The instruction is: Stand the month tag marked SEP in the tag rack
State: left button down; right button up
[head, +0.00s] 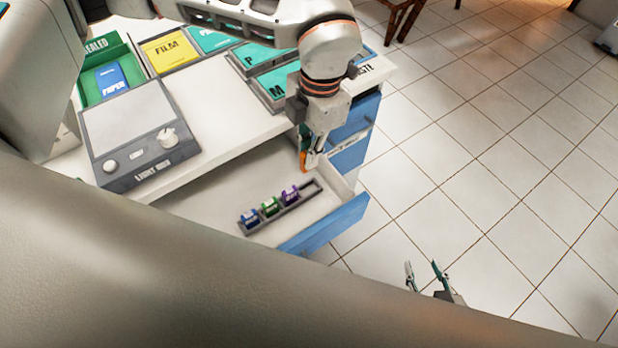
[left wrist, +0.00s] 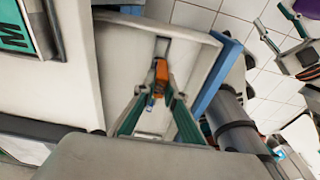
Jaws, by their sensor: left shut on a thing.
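My left gripper (head: 312,154) is shut on an orange tag (head: 303,160) and holds it above the open drawer; its lettering cannot be read. The orange tag also shows between the fingers in the left wrist view (left wrist: 161,72). The dark tag rack (head: 313,189) lies in the drawer, below the gripper. A blue tag (head: 250,218), a green tag (head: 270,207) and a purple tag (head: 290,194) stand in it; its right end is empty. Part of the rack shows behind the orange tag in the wrist view. My right gripper (head: 424,272) is open and empty, over the floor.
The open drawer (head: 325,223) has a blue front. On the white counter are a light box (head: 138,134), a green SEALED bin (head: 88,62), a yellow FILM tray (head: 167,50) and teal trays (head: 268,84).

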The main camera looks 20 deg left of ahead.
pick_arm(q)
notch_tip(320, 180, down, 11)
jog(key=shift+r, duration=0.15)
dwell(0.4)
jog(key=shift+f, duration=0.2)
jog(key=c, duration=2.1)
grip_release()
jog(key=shift+r, duration=0.1)
jog(key=r, duration=0.8)
jog(key=w+d+r, duration=0.1)
jog(key=r, duration=0.3)
jog(key=shift+w+r, duration=0.1)
